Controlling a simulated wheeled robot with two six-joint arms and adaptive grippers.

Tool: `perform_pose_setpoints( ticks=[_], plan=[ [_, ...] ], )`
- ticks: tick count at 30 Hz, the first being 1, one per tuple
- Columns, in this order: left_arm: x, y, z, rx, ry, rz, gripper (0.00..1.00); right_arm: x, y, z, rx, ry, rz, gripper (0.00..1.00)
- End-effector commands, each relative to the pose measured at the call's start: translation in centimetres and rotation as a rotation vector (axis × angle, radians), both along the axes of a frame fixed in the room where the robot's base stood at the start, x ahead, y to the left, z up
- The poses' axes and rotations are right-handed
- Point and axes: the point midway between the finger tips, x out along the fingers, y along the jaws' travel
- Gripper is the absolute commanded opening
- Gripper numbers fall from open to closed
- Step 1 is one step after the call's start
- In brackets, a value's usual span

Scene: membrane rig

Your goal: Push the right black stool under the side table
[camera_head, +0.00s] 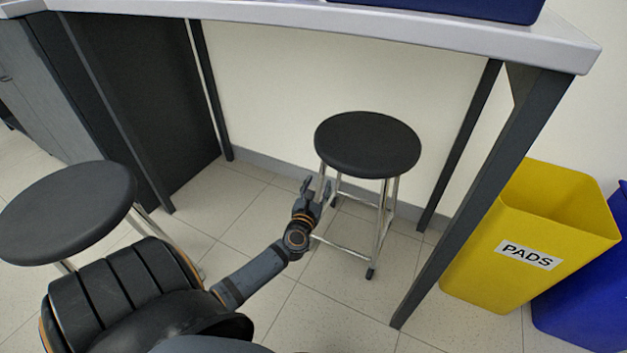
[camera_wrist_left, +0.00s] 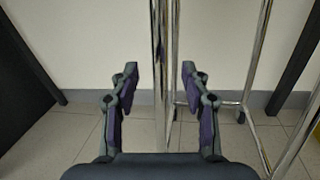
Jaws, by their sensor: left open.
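The right black stool (camera_head: 367,144) has a round black seat and chrome legs. In the head view it stands upright beneath the side table (camera_head: 420,30), between the table's dark legs. My left gripper (camera_head: 318,188) is at the stool's left side, below the seat, by a front leg. In the left wrist view the open left gripper (camera_wrist_left: 160,80) has a chrome stool leg (camera_wrist_left: 158,60) between its fingers; whether it touches them I cannot tell. Another black stool (camera_head: 65,212) stands at the left, outside the table. My right gripper is not in view.
A yellow bin (camera_head: 530,240) labelled PADS stands right of the table, with a blue bin (camera_head: 585,310) beside it. A dark table leg (camera_head: 480,200) rises at the front right. A pale wall (camera_head: 270,90) closes off the back. A dark blue container (camera_head: 470,8) sits on the table.

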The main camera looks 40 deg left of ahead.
Motion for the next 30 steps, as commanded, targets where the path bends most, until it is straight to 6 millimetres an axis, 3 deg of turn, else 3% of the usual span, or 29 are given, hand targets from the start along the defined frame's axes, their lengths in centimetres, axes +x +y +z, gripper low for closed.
perform_pose_setpoints(
  ticks=[3, 9, 21, 30],
  plan=[
    [2.1, 0.9, -0.2, 0.001, -0.002, 0.0, 0.47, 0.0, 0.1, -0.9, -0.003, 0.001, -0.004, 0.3],
    [4.2, 1.8, -0.2, 0.0, 0.0, -0.001, 0.47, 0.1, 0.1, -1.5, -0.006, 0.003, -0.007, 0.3],
    [4.7, 2.1, 0.0, 0.0, 0.001, -0.001, 0.47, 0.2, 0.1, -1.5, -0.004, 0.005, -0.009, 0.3],
    [4.7, 2.1, 0.0, -0.001, 0.001, -0.002, 0.06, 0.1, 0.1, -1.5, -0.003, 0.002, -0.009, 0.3]
  ],
)
